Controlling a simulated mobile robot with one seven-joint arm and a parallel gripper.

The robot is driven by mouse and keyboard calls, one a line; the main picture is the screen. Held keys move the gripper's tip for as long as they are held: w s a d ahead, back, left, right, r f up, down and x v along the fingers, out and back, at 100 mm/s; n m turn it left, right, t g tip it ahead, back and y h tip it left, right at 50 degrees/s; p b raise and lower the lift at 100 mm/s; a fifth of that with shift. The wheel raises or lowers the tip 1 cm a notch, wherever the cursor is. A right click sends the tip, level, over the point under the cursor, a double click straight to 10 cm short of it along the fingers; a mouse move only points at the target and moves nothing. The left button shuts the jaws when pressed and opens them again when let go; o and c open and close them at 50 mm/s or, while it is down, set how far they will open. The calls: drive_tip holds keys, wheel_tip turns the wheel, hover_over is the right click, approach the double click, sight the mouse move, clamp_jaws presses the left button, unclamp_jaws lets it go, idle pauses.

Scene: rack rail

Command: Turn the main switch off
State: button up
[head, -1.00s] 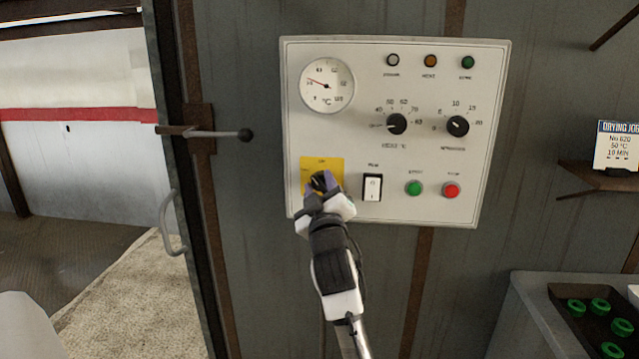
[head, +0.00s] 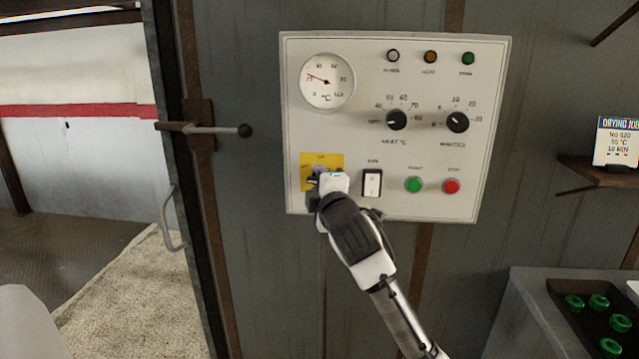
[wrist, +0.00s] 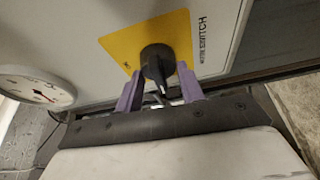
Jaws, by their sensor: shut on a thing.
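The main switch is a black knob (wrist: 157,66) on a yellow plate (head: 335,160) at the panel's lower left. My gripper (head: 319,182) is at the knob and hides most of it in the head view. In the wrist view its two purple fingers (wrist: 160,84) stand on either side of the knob, shut on it. A white mark on the knob points down in the wrist view, which is toward the panel's left side. The plate's small labels are too blurred to read surely.
Just right of my gripper is a white rocker switch (head: 372,184). Green (head: 414,185) and red (head: 452,186) buttons follow. Two dials (head: 397,120) and a gauge (head: 327,81) sit above. A door lever (head: 215,132) juts out at left.

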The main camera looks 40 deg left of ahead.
drive_tip(key=shift+n, duration=0.5)
drive_tip(key=o, duration=1)
drive_tip(key=b+v, duration=0.4)
drive_tip(key=v, duration=1)
drive_tip(key=shift+r+b, duration=0.25)
drive_tip(key=shift+b, duration=0.05)
drive_tip(key=shift+a, duration=0.1)
